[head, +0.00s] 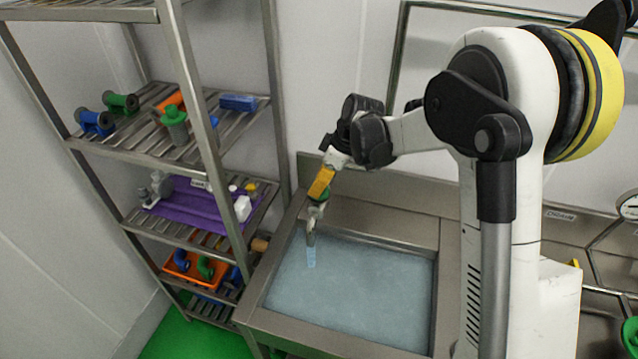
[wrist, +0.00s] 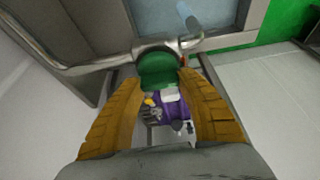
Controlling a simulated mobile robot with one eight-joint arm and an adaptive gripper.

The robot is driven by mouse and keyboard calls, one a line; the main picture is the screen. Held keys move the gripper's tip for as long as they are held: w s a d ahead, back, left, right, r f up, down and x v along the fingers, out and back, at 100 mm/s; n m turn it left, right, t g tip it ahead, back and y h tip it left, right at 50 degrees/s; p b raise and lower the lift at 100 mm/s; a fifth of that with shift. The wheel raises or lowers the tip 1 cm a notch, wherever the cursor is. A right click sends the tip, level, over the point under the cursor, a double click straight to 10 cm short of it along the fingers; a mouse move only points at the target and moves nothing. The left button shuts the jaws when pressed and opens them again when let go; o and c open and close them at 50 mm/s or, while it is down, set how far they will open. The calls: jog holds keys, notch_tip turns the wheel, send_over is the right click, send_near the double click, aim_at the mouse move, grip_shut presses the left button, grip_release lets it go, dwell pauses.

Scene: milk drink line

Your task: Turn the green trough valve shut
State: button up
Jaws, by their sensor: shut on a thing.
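The green trough valve (wrist: 158,68) sits on a metal spout (wrist: 110,58) and lies between my two yellow fingers. My gripper (wrist: 163,80) is shut on it. In the head view my gripper (head: 321,184) reaches down to the valve, and only a little of the green valve (head: 325,196) shows below the fingers. The metal spout (head: 311,220) hangs over the trough, and a pale blue stream (head: 311,257) shows below its mouth. The steel trough (head: 448,262) holds bluish water. The valve's exact angle is hard to tell.
A steel shelf rack (head: 190,70) stands close on the left, with coloured fittings, a purple mat (head: 185,207) and an orange tray (head: 190,270). A wall (head: 345,40) is behind the trough. Pipes and a gauge (head: 628,207) are at the right.

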jog(key=m+t+b, duration=0.1)
jog(key=m, duration=0.3)
jog(key=shift+f+h, duration=0.1)
jog(key=shift+h, duration=0.3)
jog(key=m+t+h+b, duration=0.1)
jog(key=m, duration=0.3)
jog(key=m+h, duration=0.1)
jog(key=m, duration=0.1)
jog(key=m+h+b, duration=0.1)
jog(key=m, duration=0.2)
jog(key=shift+t, duration=0.3)
jog(key=m+h, duration=0.2)
jog(key=m, duration=0.2)
jog(key=shift+m+b, duration=0.3)
jog(key=shift+b, duration=0.05)
jog(key=o, duration=1.2)
